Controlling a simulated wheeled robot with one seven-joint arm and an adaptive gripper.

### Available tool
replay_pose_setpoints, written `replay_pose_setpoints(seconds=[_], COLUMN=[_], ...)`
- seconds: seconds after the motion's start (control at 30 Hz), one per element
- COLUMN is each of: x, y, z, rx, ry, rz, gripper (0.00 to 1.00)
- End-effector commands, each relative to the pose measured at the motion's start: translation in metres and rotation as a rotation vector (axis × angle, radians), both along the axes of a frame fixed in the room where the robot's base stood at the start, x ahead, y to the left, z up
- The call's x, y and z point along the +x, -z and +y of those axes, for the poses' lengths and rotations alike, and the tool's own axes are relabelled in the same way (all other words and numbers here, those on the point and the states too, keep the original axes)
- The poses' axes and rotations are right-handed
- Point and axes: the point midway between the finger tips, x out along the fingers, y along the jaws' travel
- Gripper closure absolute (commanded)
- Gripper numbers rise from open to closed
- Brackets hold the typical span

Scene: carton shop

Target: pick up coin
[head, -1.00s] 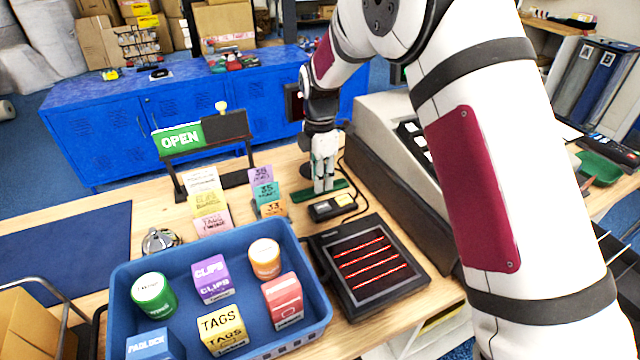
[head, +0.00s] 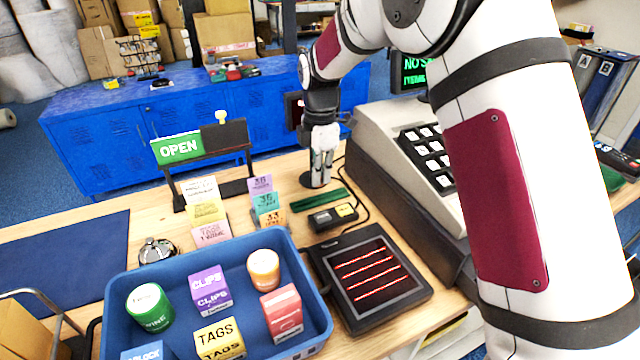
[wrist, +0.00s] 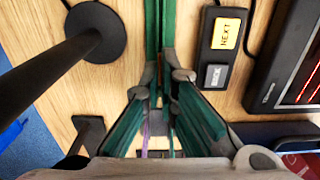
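I cannot make out a coin in either view. My gripper (head: 322,178) points down over the wooden counter, in front of the register, and it also shows in the wrist view (wrist: 162,88). Its two fingertips stand a small gap apart, with nothing clearly seen between them. A narrow green strip (head: 320,199) lies on the counter just in front of the gripper in the head view. It also runs up from between the fingertips in the wrist view (wrist: 159,30).
A dark round stand base (wrist: 97,32) is left of the fingers. A small NEXT button box (head: 333,216) and a black pad with red lines (head: 372,275) are near. The register (head: 405,165), card holders (head: 264,200) and a blue basket (head: 215,260) of goods crowd the counter.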

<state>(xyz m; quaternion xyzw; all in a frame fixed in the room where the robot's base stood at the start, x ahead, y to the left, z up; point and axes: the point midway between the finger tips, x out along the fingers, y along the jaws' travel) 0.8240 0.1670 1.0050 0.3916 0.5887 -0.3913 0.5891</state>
Motion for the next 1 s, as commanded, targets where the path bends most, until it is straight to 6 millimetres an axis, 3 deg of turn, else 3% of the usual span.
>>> replay_pose_setpoints(seconds=[0.6,0.8,1.0], x=[-0.117,-0.142,-0.151], y=[-0.011,-0.013,-0.013], z=[-0.038,-0.046,-0.049], rx=[0.000,0.000,0.000], ry=[0.002,0.001,0.001], rz=[0.000,0.001,0.000], gripper=[1.00,1.00,1.00])
